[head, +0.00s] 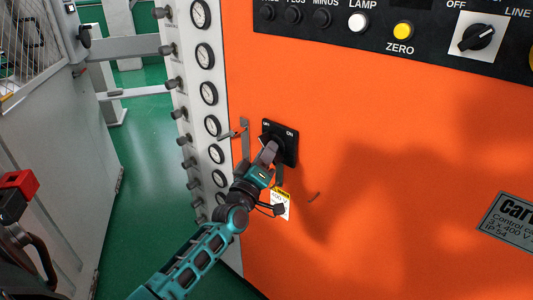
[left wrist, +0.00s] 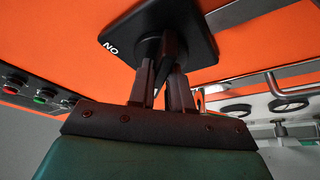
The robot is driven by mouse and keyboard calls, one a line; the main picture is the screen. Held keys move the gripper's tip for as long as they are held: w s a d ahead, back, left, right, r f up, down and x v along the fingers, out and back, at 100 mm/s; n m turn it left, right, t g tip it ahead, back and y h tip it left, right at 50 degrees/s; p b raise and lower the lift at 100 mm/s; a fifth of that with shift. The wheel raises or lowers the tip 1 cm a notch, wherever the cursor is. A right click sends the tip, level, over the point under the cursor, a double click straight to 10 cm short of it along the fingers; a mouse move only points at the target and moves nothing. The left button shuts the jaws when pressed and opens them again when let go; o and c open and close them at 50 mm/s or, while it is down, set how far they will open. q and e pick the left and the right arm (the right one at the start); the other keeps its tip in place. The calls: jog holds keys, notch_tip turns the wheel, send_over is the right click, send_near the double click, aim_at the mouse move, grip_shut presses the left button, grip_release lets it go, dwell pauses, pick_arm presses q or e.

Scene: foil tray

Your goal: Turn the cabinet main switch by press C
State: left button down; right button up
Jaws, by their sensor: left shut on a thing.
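The cabinet main switch is a black square plate (head: 291,149) on the orange cabinet front, with small white labels at its top; the right one reads ON. My left gripper (head: 272,148) reaches it from below and is shut on the switch's dark handle. In the left wrist view the two fingers (left wrist: 163,85) stand on either side of the black handle (left wrist: 169,47), in front of the plate (left wrist: 202,38). The gripper hides most of the handle in the head view, so I cannot tell its exact angle. My right gripper is not in view.
A yellow-and-white tag (head: 281,203) hangs below the switch. A metal bracket (head: 244,138) stands left of it. A column of gauges (head: 209,93) lines the cabinet's left side. A black panel (head: 435,40) with buttons and a selector runs along the top.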

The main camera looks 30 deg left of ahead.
pick_arm(q)
jog(key=shift+d, duration=0.1)
jog(key=c, duration=1.1)
grip_release()
jog(key=shift+c, duration=0.2)
jog(key=shift+s, duration=0.1)
jog(key=b+v, duration=0.1)
jog(key=v, duration=1.1)
jog(key=shift+s, duration=0.35)
jog(key=shift+d+f, duration=0.15)
jog(key=s+d+f+m+g+h, duration=0.2)
jog(key=s+d+f+m+g, duration=0.3)
jog(key=f, duration=0.4)
jog(key=s+d+f+m+g+h, duration=0.3)
jog(key=s+d+f+m+g, duration=0.2)
jog(key=s+d+f+m, duration=0.2)
notch_tip(320, 180, down, 3)
jog(key=d+m, duration=0.2)
jog(key=shift+s+d+f, duration=0.2)
jog(key=shift+s+d, duration=0.15)
